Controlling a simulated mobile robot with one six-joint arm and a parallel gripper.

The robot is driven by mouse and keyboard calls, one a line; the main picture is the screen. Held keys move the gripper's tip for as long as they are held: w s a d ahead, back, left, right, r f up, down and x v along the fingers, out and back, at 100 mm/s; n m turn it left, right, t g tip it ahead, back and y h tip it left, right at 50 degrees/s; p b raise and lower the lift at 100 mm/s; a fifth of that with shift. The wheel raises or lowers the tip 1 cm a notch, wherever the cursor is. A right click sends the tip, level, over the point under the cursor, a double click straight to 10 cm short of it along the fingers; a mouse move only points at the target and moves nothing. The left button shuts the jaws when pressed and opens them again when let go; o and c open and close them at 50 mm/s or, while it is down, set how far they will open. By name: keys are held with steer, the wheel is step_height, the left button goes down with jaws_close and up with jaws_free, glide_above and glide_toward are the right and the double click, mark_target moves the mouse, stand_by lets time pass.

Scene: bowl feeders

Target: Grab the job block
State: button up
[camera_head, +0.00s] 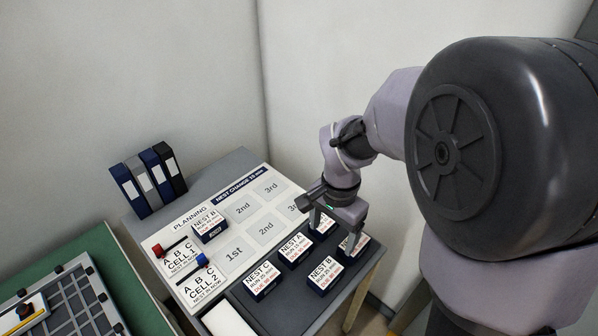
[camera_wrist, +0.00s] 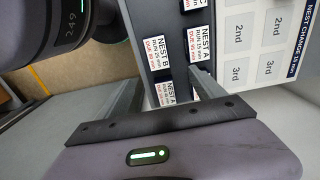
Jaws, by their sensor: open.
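Job blocks with white printed labels lie on the grey table beside the planning board (camera_head: 225,262). In the head view I see a NEST block (camera_head: 262,279) at the left, a NEST A block (camera_head: 295,248), a NEST B block (camera_head: 325,273), and two more partly hidden at my fingers, one of them at the right (camera_head: 356,246). My gripper (camera_head: 333,234) is open and pointing down over the right-hand blocks. In the wrist view, blocks NEST B (camera_wrist: 158,54), NEST A (camera_wrist: 201,46) and another NEST A (camera_wrist: 165,94) show between or near the open fingers (camera_wrist: 165,78). Contact cannot be told.
Another NEST B block (camera_head: 208,224) stands on the board near red and blue knobs. Several binders (camera_head: 148,180) stand at the back left. A green table with a grid tray (camera_head: 62,310) is at lower left. Walls close off the back.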

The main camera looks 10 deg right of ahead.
mark_target(326, 273)
steer(key=f+b, duration=0.5)
steer(key=f, duration=0.8)
steer(key=shift+d+b, duration=0.2)
steer(key=shift+b, duration=0.2)
steer(key=f+b, duration=0.2)
steer(key=f, duration=0.1)
steer(key=f+b, duration=0.1)
steer(key=f, duration=0.1)
steer(key=shift+s+a+f, duration=0.15)
steer(key=shift+s+a, duration=0.2)
steer(key=shift+s, duration=0.05)
steer(key=shift+r, duration=0.2)
steer(key=c, duration=1.6)
